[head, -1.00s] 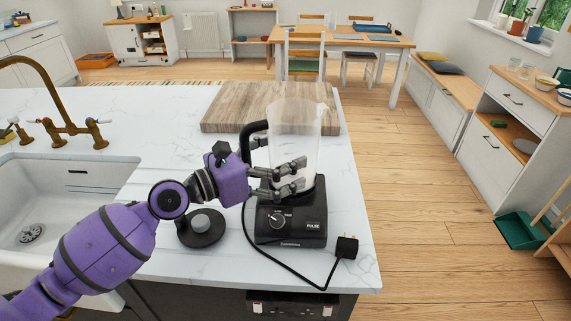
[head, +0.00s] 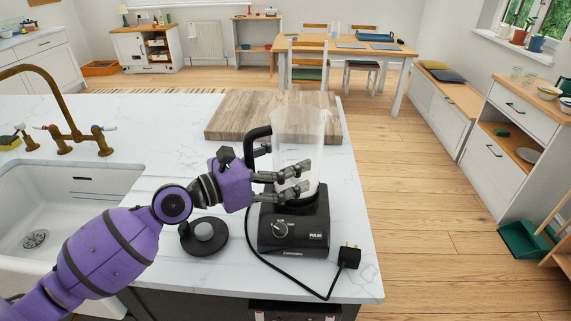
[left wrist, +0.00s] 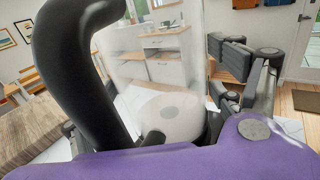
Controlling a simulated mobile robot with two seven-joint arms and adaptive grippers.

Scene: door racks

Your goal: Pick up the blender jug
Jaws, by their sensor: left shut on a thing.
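The clear blender jug (head: 298,132) with a black handle (head: 256,140) stands upright at the black blender base (head: 293,222) on the white counter. Whether it is seated in the base or slightly above it is hard to tell. My left gripper (head: 296,180) is shut on the jug, with its fingers across the lower part of the jug. In the left wrist view the jug (left wrist: 160,60) and its thick black handle (left wrist: 78,70) fill the middle and left, with dark finger links at the right. My right gripper is not in view.
A black lid with a grey knob (head: 204,236) lies left of the base. A cord runs to a plug (head: 349,257) near the counter edge. A wooden board (head: 240,112) lies behind the jug. The sink (head: 70,195) is at the left.

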